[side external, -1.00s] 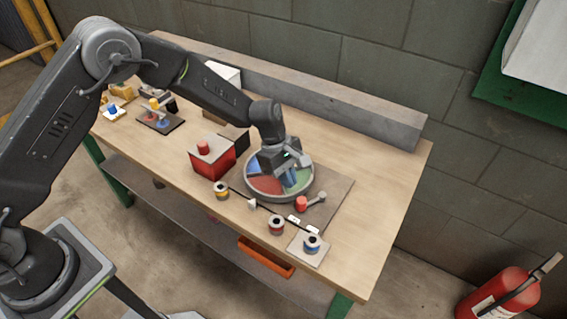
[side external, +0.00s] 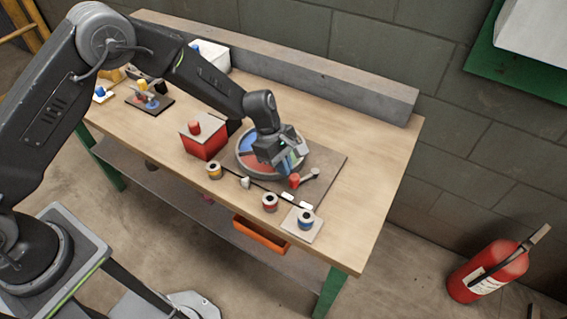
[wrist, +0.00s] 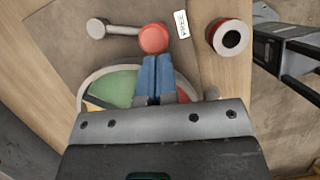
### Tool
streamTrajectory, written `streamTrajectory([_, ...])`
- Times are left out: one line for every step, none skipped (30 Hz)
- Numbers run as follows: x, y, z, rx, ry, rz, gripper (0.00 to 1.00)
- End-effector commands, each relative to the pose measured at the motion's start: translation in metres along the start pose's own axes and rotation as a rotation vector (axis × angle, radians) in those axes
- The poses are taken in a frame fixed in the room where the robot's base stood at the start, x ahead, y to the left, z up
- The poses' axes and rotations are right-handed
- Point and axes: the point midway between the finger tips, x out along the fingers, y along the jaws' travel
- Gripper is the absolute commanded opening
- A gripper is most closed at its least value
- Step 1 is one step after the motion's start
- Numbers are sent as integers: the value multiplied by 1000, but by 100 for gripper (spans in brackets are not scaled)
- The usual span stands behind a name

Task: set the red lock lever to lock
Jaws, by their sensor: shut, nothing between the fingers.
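The red lock lever has a round red knob (side external: 294,181) with a grey arm reaching right to a grey end, beside the coloured turntable. In the wrist view the red knob (wrist: 153,38) is at top centre, its grey arm running left to a round grey end. My gripper (side external: 291,166) is shut and empty, low over the turntable's near right edge, close to the knob. In the wrist view its blue fingers (wrist: 155,62) are together just below the knob; I cannot tell whether they touch it. A white label (wrist: 181,24) lies right of the knob, its writing unreadable.
The round turntable (side external: 240,165) has coloured sectors, partly hidden by my gripper. A red box (side external: 203,146) stands left. The table's right end is clear.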

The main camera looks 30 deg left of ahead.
Motion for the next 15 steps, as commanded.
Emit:
streamTrajectory([0, 0, 1, -5, 0, 2, 0])
streamTrajectory([0, -1, 1, -9, 0, 4, 0])
streamTrajectory([0, -1, 1, -14, 1, 6, 0])
streamTrajectory([0, -1, 2, -18, 1, 8, 0])
streamTrajectory([0, -1, 2, -22, 1, 10, 0])
streamTrajectory([0, -1, 2, -28, 0, 13, 0])
streamTrajectory([1, -2, 3, -33, 0, 14, 0])
streamTrajectory([1, -2, 3, -38, 0, 16, 0])
streamTrajectory([1, -2, 3, -45, 0, 18, 0])
streamTrajectory([1, -3, 4, -50, 0, 20, 0])
streamTrajectory([1, -3, 4, -56, 1, 22, 0])
streamTrajectory([2, -3, 4, -62, 1, 25, 0])
streamTrajectory([2, -4, 5, -67, 1, 27, 0])
streamTrajectory([2, -4, 5, -73, 1, 29, 0])
streamTrajectory([2, -4, 6, -80, 1, 32, 0])
